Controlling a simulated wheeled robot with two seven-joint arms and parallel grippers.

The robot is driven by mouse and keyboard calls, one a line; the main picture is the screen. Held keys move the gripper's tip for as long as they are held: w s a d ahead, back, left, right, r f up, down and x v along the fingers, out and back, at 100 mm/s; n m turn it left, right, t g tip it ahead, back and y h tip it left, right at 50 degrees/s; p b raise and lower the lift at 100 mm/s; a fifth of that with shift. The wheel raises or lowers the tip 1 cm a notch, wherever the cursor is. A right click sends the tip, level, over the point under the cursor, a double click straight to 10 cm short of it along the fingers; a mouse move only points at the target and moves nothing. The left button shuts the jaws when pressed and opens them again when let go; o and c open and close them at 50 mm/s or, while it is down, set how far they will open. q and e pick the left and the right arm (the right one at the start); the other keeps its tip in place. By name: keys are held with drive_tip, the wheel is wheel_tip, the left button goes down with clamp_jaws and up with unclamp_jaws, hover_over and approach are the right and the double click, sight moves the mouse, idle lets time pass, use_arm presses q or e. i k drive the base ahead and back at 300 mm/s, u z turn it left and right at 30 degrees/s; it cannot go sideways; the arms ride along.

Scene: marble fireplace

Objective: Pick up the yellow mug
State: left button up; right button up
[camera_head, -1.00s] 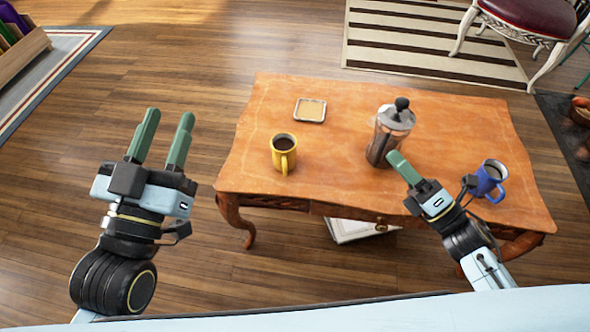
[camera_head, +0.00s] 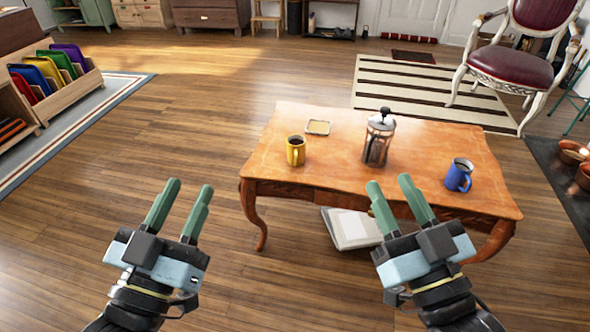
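The yellow mug (camera_head: 295,152) stands upright near the left end of the orange wooden table (camera_head: 345,158), with dark liquid inside. My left gripper (camera_head: 191,202) is open and empty, in front of and to the left of the table, apart from the mug. My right gripper (camera_head: 391,195) is open and empty at the table's front edge in the picture, to the right of and nearer than the mug. Neither gripper touches the mug.
A French press (camera_head: 378,140) stands mid-table, a blue mug (camera_head: 459,175) at the right end, and a small square coaster (camera_head: 318,127) behind the yellow mug. Books (camera_head: 352,229) lie under the table. The floor left of the table is clear.

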sight(296, 143)
drive_tip(key=u, duration=0.55)
drive_tip(key=i, duration=1.15)
drive_tip(key=z, duration=0.5)
